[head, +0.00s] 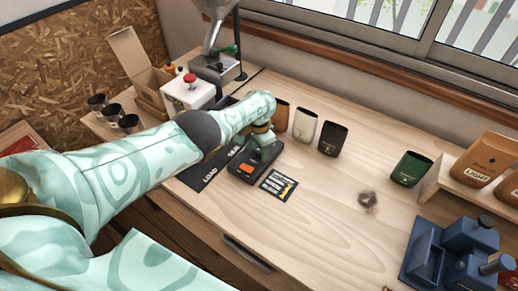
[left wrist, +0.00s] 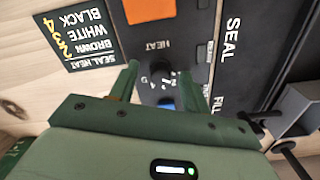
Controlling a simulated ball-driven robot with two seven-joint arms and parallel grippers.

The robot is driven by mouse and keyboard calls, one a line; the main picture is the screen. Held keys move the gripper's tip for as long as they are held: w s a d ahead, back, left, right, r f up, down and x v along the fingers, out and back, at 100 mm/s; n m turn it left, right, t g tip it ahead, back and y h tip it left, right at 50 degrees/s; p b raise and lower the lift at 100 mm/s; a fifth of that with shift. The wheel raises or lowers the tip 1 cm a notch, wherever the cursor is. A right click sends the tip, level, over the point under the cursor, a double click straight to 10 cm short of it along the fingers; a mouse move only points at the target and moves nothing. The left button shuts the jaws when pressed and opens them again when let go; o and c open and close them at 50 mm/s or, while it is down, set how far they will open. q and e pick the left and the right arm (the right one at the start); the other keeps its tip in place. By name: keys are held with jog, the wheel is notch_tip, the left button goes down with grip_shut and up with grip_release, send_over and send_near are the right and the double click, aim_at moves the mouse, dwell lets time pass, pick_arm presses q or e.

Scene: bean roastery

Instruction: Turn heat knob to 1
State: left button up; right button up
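The black sealer panel (head: 243,170) sits on the bench with an orange button on top. In the left wrist view the dark heat dial (left wrist: 158,87) has white numbers around it and a "HEAT" label beside it. Its setting is too small and partly hidden to read. My left gripper (left wrist: 168,80) points down at the dial, its two green fingers apart, one on each side of it. I cannot tell whether they touch the knob. In the head view the left gripper (head: 263,138) is over the panel's far end. My right gripper is not in view.
A black card (head: 278,186) listing seal heats by colour lies beside the panel. Black mats marked "LOAD" and "SEAL" (head: 200,178) lie left of it. Several bags (head: 305,125) stand behind. A blue device (head: 455,255) is at front right. The bench middle is clear.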

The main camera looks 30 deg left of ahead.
aim_at(259, 151)
pick_arm(q)
jog(key=shift+r, duration=0.1)
notch_tip(259, 151, up, 16)
jog(key=p, duration=1.3)
jog(key=shift+p, duration=0.3)
